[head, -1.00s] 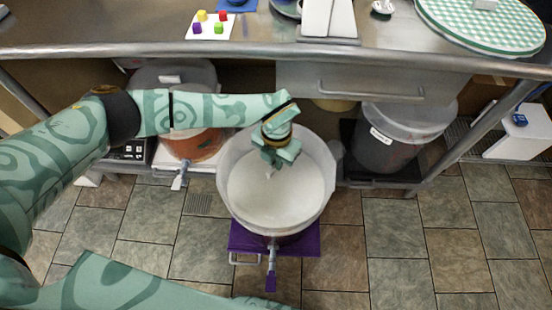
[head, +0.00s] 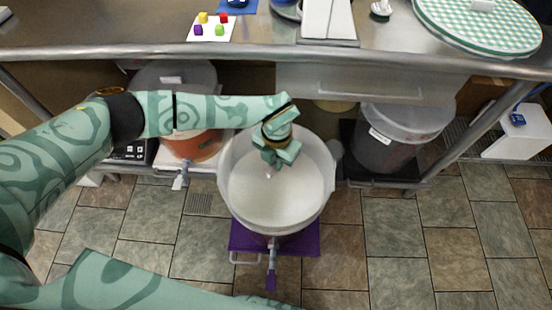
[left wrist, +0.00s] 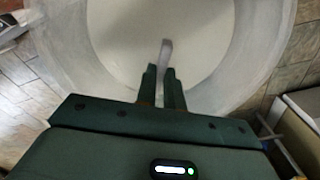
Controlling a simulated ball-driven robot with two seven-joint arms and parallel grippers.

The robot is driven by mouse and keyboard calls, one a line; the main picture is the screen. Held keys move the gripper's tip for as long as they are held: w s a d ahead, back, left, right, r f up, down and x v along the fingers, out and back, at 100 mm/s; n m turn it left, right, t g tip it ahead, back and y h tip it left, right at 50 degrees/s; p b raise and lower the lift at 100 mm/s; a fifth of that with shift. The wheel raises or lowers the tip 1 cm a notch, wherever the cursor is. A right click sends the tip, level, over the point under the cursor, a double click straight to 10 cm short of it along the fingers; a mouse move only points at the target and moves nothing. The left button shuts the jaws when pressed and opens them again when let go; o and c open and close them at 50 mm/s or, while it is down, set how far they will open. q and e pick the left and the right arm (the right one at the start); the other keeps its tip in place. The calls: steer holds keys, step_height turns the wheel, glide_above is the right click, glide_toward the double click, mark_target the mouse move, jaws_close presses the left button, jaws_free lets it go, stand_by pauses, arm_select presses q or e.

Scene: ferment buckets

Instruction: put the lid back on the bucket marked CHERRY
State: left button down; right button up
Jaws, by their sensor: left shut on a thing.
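A large pale, see-through bucket (head: 322,212) stands in the middle of the head view, with a white round area showing inside its rim. My left gripper (head: 270,163) is over it, pointing down. In the left wrist view, its fingers (left wrist: 163,75) are shut on a thin grey strip, which looks like the handle of the lid (left wrist: 165,52). The lid's edge is hard to tell from the bucket's rim, so I cannot tell whether it is seated. No CHERRY mark is readable. My right gripper is not in view.
The bucket stands on a purple base (head: 306,240) with a tap (head: 271,258) in front. An orange-filled bucket (head: 195,145) is at left and a dark-filled bucket (head: 385,155) at right, under the steel table (head: 130,35). The tiled floor in front is mostly clear.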

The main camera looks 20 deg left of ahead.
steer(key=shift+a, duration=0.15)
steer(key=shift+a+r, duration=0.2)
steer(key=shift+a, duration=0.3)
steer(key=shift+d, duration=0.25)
